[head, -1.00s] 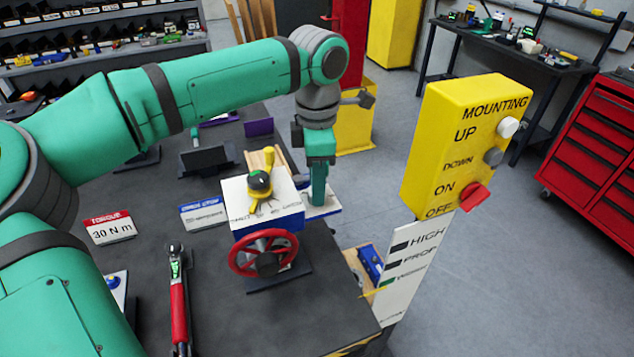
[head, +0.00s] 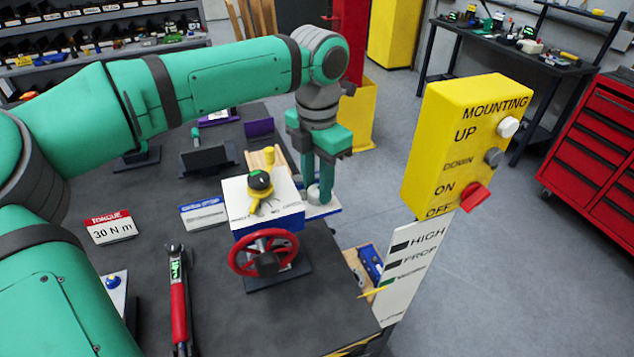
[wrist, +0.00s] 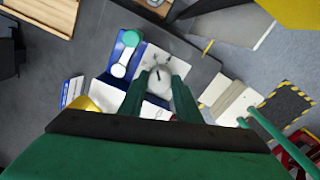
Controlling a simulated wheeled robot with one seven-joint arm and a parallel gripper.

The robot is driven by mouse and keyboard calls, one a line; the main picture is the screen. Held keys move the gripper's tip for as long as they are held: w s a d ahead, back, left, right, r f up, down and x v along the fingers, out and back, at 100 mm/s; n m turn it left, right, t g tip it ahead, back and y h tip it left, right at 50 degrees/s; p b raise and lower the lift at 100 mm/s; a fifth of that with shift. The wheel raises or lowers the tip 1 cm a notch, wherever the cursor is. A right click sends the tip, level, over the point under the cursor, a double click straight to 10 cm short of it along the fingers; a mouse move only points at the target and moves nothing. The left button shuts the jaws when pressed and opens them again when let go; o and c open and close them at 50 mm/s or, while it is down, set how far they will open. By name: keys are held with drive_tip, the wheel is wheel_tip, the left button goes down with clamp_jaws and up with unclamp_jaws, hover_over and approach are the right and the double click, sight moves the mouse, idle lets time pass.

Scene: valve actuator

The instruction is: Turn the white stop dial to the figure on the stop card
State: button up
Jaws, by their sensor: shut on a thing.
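The white stop dial (head: 314,196) sits on a small white plate (head: 325,210) to the right of the white-topped blue valve box (head: 270,216). My gripper (head: 319,186) points down, with one finger on either side of the dial. In the wrist view the dial (wrist: 160,78) shows between my fingertips (wrist: 159,84), with a dark mark on its face. Dark marks lie around it on the plate (wrist: 178,58). A card with a blue header (head: 203,211) lies left of the valve box; its text is too small to read.
A yellow lever (head: 262,185) stands on the box, and a red handwheel (head: 263,253) is on its front. A torque card (head: 110,229) reads 30 N m. A red-handled wrench (head: 179,305) lies in front. A yellow control box (head: 465,145) stands to the right.

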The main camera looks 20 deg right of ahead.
sight(316, 189)
idle(0.4)
drive_tip(key=o, duration=1.1)
drive_tip(key=shift+c, duration=0.2)
drive_tip(key=shift+w, duration=0.1)
drive_tip(key=shift+r, duration=0.2)
drive_tip(key=shift+a+r, duration=0.1)
drive_tip(key=shift+r, duration=3.5)
